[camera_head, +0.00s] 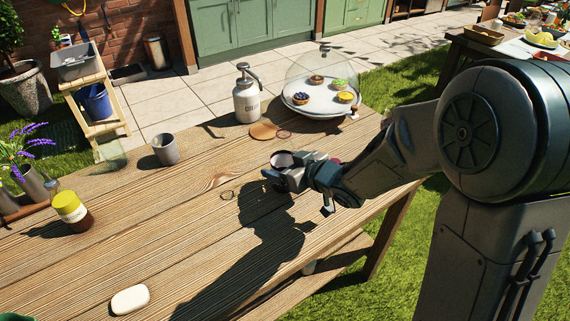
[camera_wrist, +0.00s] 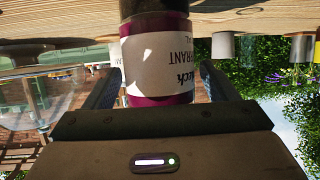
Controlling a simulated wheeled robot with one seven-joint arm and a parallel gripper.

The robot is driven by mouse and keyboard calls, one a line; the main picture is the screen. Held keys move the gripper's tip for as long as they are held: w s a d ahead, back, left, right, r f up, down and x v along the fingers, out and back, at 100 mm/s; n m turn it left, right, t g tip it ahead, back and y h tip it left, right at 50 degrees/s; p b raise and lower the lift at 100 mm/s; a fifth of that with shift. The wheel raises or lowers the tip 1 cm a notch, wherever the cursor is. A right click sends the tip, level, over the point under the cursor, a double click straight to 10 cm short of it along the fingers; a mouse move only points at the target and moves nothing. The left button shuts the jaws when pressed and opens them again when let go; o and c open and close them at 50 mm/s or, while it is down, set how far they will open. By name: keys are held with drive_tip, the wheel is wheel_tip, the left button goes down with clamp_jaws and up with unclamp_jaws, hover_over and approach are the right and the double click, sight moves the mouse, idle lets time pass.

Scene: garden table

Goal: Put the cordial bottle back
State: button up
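The cordial bottle (camera_wrist: 157,62) fills the middle of the wrist view, with a white label, magenta liquid and a dark part at the picture's top. That view is upside down. In the head view, my gripper (camera_head: 283,172) is above the middle of the table (camera_head: 170,235). The bottle (camera_head: 283,159) is mostly hidden there by my gripper and arm. I cannot tell whether its bottom touches the table.
A round wooden coaster (camera_head: 263,131) lies bare beside a white pump dispenser (camera_head: 247,102). A domed cake plate (camera_head: 320,103) stands at the back right.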

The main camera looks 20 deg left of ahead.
drive_tip(key=shift+r, duration=0.15)
drive_tip(key=shift+d+r, duration=0.15)
drive_tip(key=shift+r, duration=0.05)
drive_tip(key=p+v, duration=0.1)
drive_tip(key=v, duration=1)
drive_tip(key=shift+s+d, duration=0.3)
drive_tip(key=w+d+m+t+h, duration=0.25)
drive_tip(key=d+m+h, duration=0.6)
drive_tip(key=d, duration=0.85)
drive_tip(key=s+d+m+g+h, duration=0.2)
drive_tip(key=s+g, duration=0.5)
drive_tip(key=s, duration=0.8)
drive_tip(key=shift+s+d+r+m, duration=0.25)
drive_tip(key=shift+d+m, duration=0.05)
drive_tip(key=shift+m, duration=0.15)
drive_tip(key=shift+g+h, duration=0.25)
drive_tip(key=shift+g, duration=0.1)
wheel_tip(320, 180, up, 8)
drive_tip(key=p, duration=0.7)
drive_tip(key=shift+d+t+p, duration=0.2)
drive_tip(key=shift+t+p, duration=0.15)
drive_tip(key=shift+t, duration=0.05)
